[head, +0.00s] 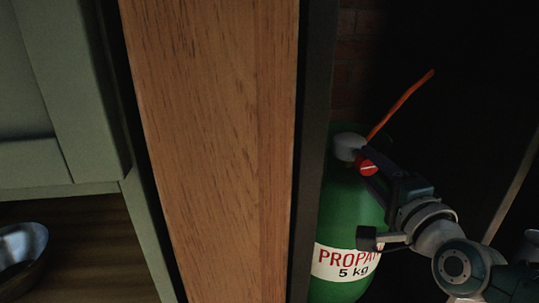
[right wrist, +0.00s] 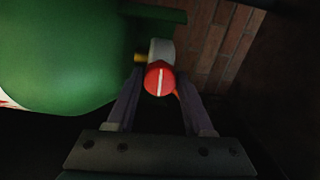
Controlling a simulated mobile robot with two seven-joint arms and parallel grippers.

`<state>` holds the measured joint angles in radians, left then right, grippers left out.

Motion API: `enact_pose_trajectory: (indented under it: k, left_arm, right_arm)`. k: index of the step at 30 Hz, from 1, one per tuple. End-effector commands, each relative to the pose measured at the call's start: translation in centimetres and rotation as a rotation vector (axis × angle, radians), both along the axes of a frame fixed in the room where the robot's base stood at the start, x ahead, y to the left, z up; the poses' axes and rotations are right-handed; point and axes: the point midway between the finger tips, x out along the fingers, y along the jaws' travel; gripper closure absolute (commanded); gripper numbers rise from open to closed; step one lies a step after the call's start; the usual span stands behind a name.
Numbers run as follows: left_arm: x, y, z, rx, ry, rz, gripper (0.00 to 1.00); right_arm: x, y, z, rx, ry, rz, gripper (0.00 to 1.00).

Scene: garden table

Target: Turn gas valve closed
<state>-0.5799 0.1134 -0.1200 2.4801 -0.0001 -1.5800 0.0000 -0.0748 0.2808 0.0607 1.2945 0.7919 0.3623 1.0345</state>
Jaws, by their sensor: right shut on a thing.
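A green propane bottle (head: 345,210) with a white label stands behind a wooden panel in the head view. It also shows in the right wrist view (right wrist: 60,60). The round red gas valve knob (head: 366,167) sits at the bottle's top, beside a pale fitting (head: 348,146). In the right wrist view the knob (right wrist: 159,80) has a white line running nearly straight up and down. My right gripper (head: 367,166) is shut on the knob, with one finger on each side of it (right wrist: 159,84). My left gripper is not in view.
A wooden panel (head: 215,150) with a dark edge stands close left of the bottle. An orange hose (head: 402,102) rises from the valve. A brick wall (head: 358,60) is behind. A metal bowl (head: 22,245) sits on a shelf at left.

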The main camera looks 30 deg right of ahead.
Motion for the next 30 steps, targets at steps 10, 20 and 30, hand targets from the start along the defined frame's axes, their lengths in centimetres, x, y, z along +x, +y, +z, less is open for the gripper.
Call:
enact_pose_trajectory:
  k: [10,20,30]
  left_arm:
    - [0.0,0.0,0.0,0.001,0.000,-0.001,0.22]
    - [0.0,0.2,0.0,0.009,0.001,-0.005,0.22]
    - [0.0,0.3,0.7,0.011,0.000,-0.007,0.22]
  right_arm:
    - [0.0,0.0,0.0,0.002,0.000,0.000,1.00]
    - [0.0,0.0,0.0,0.002,-0.001,0.000,0.19]
    - [-1.1,0.4,0.2,0.002,0.003,0.001,0.19]
